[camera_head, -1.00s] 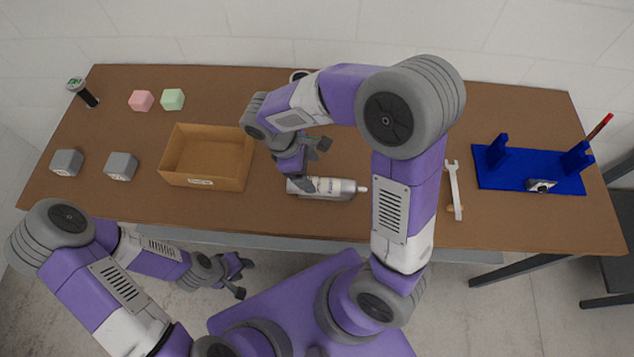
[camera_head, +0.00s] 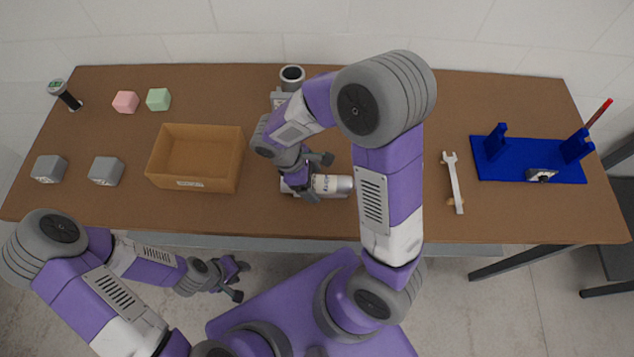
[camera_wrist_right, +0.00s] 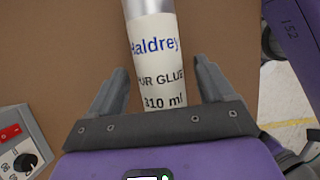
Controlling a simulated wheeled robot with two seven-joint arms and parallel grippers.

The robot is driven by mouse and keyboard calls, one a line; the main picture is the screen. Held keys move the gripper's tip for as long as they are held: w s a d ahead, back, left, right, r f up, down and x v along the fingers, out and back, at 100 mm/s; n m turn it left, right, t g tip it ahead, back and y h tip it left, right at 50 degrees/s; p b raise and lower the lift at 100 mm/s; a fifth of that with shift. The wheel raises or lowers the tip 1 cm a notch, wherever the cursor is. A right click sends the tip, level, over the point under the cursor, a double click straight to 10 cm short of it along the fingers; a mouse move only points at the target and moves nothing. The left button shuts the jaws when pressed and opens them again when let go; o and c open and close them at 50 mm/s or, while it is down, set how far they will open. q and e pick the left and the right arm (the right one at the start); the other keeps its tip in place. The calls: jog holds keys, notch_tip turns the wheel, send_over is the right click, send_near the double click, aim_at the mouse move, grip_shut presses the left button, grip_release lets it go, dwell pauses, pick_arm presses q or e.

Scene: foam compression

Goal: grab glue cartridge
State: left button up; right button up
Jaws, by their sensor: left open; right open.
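The glue cartridge (camera_head: 331,184) is a silver tube with a white label, lying on its side near the front middle of the table. My right gripper (camera_head: 319,179) is over it, and my right arm passes close to its right end. In the right wrist view the cartridge (camera_wrist_right: 157,62) lies between the two open fingers of the right gripper (camera_wrist_right: 160,85). Gaps show on both sides, and its lower end is hidden behind the gripper body. My left gripper (camera_head: 241,280) is open and empty, in front of the table edge.
An open cardboard box (camera_head: 240,172) stands left of the cartridge. A grey device with a red switch (camera_wrist_right: 18,145) is close by. A wrench (camera_head: 453,183) and a blue fixture (camera_head: 520,167) lie to the right. Grey blocks (camera_head: 106,171) are at the left.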

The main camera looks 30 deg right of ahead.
jog(key=c, duration=1.4)
jog(key=shift+r, duration=0.1)
